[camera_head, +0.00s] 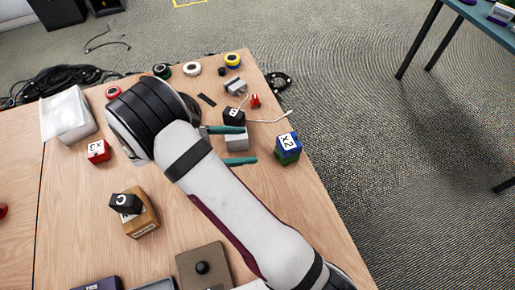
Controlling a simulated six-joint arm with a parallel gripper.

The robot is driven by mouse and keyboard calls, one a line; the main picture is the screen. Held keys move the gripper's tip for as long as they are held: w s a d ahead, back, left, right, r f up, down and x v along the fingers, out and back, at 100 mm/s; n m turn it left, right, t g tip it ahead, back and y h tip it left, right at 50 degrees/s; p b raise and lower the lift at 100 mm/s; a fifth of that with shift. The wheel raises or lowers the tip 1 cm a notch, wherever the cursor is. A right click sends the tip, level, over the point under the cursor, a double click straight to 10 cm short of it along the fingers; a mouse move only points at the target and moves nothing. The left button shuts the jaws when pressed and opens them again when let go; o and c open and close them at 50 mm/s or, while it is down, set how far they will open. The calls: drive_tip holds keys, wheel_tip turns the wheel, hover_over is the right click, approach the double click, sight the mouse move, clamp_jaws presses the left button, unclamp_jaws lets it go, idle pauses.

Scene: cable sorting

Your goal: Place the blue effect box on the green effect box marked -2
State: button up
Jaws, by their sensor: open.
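The blue effect box (289,141), marked X2 on top, sits on the green effect box (288,158) near the table's right edge. Only the lower part of the green box shows, and I cannot read a -2 on it. My gripper (250,144) has its two teal fingers spread apart and points right, toward the stacked boxes. Its fingertips are a short way left of the stack and look clear of it.
A black box marked B (234,116) and a light grey box (238,142) are close to my fingers. A red box (98,151), a black box marked C (126,203) on an orange-brown box (143,220), tape rolls (233,61) and a white cable (268,121) are around.

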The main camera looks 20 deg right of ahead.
drive_tip(key=s+d+r+m+g+y, duration=0.35)
drive_tip(key=s+r+m+y, duration=0.4)
drive_tip(key=s+m, duration=0.35)
drive_tip(key=s+a+r+m+t+y, duration=0.1)
drive_tip(key=s+a+m+y, duration=0.2)
drive_tip(key=s+m, duration=0.3)
drive_tip(key=s+a+r+m+t+y, duration=0.2)
drive_tip(key=s+a+m+y, duration=0.2)
drive_tip(key=s+m, duration=0.2)
drive_tip(key=shift+r+y, duration=0.25)
drive_tip(key=shift+y, duration=0.1)
